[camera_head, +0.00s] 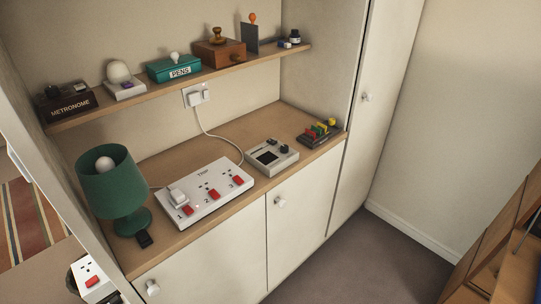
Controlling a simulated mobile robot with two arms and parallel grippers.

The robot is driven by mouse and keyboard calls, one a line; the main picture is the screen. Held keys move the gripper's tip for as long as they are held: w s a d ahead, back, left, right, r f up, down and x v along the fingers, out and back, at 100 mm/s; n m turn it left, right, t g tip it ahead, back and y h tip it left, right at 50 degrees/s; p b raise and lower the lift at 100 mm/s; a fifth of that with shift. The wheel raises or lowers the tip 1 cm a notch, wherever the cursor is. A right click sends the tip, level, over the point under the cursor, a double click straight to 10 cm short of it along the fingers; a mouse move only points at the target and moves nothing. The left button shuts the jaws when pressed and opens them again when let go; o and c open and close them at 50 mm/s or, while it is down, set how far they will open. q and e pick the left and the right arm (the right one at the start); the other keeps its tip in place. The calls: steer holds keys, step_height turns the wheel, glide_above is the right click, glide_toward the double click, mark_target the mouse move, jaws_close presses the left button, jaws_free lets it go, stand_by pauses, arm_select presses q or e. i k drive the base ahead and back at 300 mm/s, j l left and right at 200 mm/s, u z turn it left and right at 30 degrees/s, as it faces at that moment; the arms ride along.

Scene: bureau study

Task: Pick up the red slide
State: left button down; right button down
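A dark rack (316,140) with small coloured pieces stands at the right end of the wooden counter. A small red piece (322,127) is among green and yellow ones; it looks like the red slide, but it is too small to be sure. Neither of my grippers is in view.
On the counter stand a grey device (271,158), a white power strip (207,194) with red switches and a green lamp (112,184). A shelf (150,107) above holds a metronome box (70,107), a pens box (174,68) and a wooden box (222,54).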

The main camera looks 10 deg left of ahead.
mark_target(309, 134)
steer(key=u, duration=0.45)
steer(key=i+l+u, duration=0.15)
steer(key=l+u, duration=0.2)
steer(key=i+l+u, duration=0.1)
steer(key=l+u, duration=0.2)
steer(key=i+l+u, duration=0.1)
steer(key=l+u, duration=0.25)
